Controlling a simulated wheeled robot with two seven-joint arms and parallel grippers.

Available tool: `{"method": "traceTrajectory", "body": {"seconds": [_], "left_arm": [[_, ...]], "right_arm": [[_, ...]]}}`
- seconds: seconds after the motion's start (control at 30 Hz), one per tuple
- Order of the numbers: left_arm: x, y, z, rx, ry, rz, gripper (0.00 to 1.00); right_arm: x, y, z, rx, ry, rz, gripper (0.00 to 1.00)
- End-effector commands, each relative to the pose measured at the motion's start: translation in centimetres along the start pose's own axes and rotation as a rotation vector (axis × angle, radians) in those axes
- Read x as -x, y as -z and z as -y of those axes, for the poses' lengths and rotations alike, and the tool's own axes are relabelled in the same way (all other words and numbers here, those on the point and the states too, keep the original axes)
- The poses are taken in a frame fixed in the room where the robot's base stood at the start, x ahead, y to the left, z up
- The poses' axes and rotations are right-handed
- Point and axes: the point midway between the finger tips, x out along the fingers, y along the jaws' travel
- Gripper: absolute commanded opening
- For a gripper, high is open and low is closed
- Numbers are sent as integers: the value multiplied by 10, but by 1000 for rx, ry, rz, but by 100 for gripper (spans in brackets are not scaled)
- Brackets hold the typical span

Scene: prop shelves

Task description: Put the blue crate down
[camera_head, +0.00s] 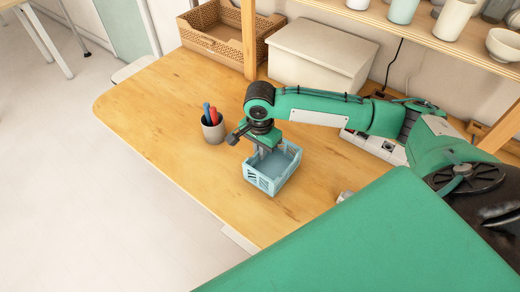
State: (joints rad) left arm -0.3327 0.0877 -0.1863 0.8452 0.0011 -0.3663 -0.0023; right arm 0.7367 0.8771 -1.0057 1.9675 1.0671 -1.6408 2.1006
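The light blue crate (263,181) is upright at the middle of the wooden table, near its front edge. It has slotted sides and looks empty. My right gripper (268,152) points down at the crate's far rim, with its fingers at or just inside the crate. The fingertips are partly hidden, so I cannot tell whether they grip the rim. Whether the crate's base touches the table is also unclear. My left gripper is not in view.
A grey cup (213,131) with red and blue pens stands left of the crate. A white box (318,55) and a woven basket (222,33) are at the back. A shelf (410,22) with cups and bowls overhangs the back right. The table's left part (150,100) is clear.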

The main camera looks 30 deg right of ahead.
Motion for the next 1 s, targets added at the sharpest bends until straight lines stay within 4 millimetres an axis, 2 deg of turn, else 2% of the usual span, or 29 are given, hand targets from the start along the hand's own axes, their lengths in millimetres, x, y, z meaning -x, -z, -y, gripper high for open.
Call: {"method": "traceTrajectory", "body": {"seconds": [0.07, 0.2, 0.57, 0.77, 1.0], "left_arm": [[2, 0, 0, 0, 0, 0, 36], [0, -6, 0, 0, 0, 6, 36], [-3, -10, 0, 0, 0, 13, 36], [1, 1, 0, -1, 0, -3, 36], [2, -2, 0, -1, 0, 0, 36]], "right_arm": [[-1, 0, 0, 0, -1, 1, 0], [-2, 0, 0, 0, 0, 1, 26], [-1, 0, 0, 0, 1, -1, 27], [32, 0, 1, 0, 4, 0, 27], [85, 0, 1, 0, 4, 1, 27]]}}
